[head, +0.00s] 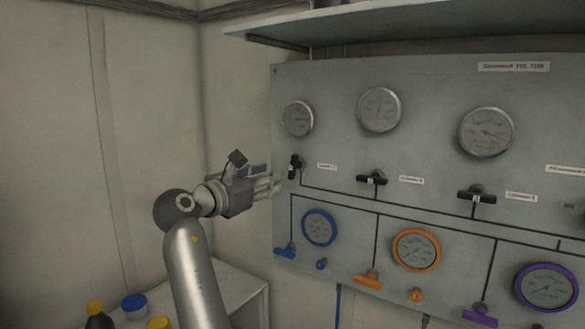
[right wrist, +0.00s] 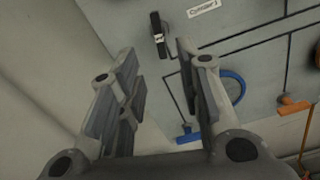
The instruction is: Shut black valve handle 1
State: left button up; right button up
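Black valve handle 1 (head: 294,166) is on the grey panel, left of the label "Cylinder 1", and stands roughly upright. It also shows in the right wrist view (right wrist: 157,33), beyond the fingertips and roughly between their lines. My right gripper (head: 273,185) is beside the panel's left edge, just left of and slightly below the handle in the head view. In the right wrist view the gripper (right wrist: 157,75) has its fingers wide apart with nothing between them. It appears apart from the handle. My left gripper is not in view.
Two more black handles (head: 372,178) (head: 477,195) lie crosswise to the right. Below are a blue handle (head: 285,252), an orange handle (head: 367,280) and ringed gauges. A shelf (head: 400,25) juts out above. A low table (head: 237,290) with bottles stands left.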

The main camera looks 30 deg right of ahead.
aim_at(291, 169)
jog(key=p+x, duration=0.3)
jog(key=x, duration=0.6)
jog(key=shift+d+r, duration=0.1)
jog(key=shift+d, duration=0.1)
jog(key=shift+x, duration=0.75)
jog(key=shift+a, duration=0.1)
jog(key=shift+c, duration=0.5)
grip_shut()
